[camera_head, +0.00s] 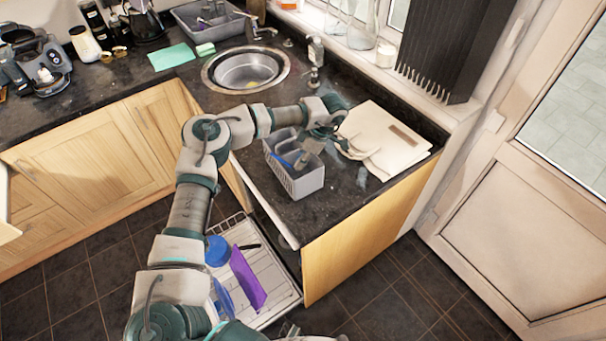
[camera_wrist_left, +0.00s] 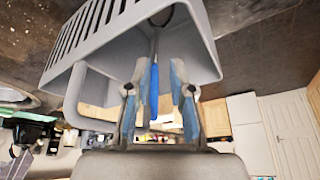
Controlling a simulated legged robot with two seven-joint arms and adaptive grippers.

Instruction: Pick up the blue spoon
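The blue spoon (camera_wrist_left: 154,92) shows in the left wrist view, its blue handle toward me and its dark bowl end inside the grey cutlery basket (camera_wrist_left: 90,45). In the head view the basket (camera_head: 308,184) stands on the dark counter, with a bit of blue (camera_head: 284,163) inside it. My left gripper (camera_wrist_left: 157,92) is open, its blue-padded fingers on either side of the spoon handle, with visible gaps. In the head view the left gripper (camera_head: 301,160) reaches down at the basket. A grey and dark part at the bottom edge may belong to my right arm; its fingers are unclear.
A cream folded bag or cloth (camera_head: 385,140) lies right of the basket. The round sink (camera_head: 246,70) is behind. Below the counter, an open dishwasher rack (camera_head: 285,292) holds blue and purple items (camera_head: 248,279). A dark slatted box (camera_head: 455,50) stands on the sill.

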